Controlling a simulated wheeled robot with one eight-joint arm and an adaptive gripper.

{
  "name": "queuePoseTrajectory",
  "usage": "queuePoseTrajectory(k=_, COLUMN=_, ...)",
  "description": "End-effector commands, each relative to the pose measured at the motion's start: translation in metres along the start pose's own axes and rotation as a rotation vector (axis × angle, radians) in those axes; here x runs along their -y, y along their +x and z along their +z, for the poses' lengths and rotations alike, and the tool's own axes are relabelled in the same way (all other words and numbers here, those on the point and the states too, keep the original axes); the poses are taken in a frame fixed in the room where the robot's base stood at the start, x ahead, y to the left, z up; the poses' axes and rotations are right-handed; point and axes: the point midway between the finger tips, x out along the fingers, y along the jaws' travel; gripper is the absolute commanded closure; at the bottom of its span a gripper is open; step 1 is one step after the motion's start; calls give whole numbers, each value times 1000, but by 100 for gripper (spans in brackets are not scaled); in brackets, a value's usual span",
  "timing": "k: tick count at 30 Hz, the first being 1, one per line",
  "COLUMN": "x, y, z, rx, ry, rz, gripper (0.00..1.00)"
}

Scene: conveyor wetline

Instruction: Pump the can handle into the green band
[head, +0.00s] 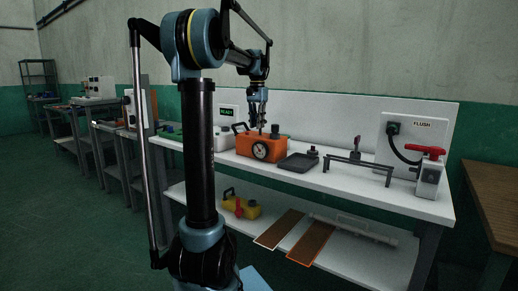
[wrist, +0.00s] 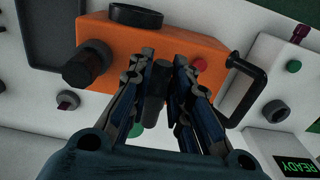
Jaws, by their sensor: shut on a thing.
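The orange can (head: 283,150) stands on the white bench top, with a round dial (head: 261,150) on its front. The dial's band and needle are too small to read. In the wrist view the orange can (wrist: 125,50) lies below my fingers. My gripper (head: 260,129) points down over the can's top. In the wrist view my gripper (wrist: 165,58) is shut on a dark upright pump handle (wrist: 156,85), whose lower part is partly hidden by the fingers.
A dark tray (head: 297,162) lies right of the can. A grey bar frame (head: 358,163) and a red-handled device (head: 431,170) stand farther right, near the FLUSH panel (head: 415,140). A READY display (wrist: 293,166) shows on the white unit beside the can.

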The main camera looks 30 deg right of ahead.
Motion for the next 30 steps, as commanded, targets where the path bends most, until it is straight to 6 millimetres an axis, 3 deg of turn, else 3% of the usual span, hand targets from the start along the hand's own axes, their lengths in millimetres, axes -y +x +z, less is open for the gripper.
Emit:
queuePoseTrajectory(k=4, x=0, y=-1, z=0, rx=0, ry=0, rz=0, gripper=100)
queuePoseTrajectory(k=5, x=0, y=-1, z=0, rx=0, ry=0, rz=0, gripper=79)
queuePoseTrajectory(k=7, x=0, y=-1, z=0, rx=0, ry=0, rz=0, gripper=64)
queuePoseTrajectory(k=8, x=0, y=-1, z=0, rx=0, ry=0, rz=0, gripper=62)
queuePoseTrajectory(k=19, x=0, y=-4, z=0, rx=0, ry=0, rz=0, gripper=62)
queuePoseTrajectory(k=30, x=0, y=-33, z=0, rx=0, ry=0, rz=0, gripper=62)
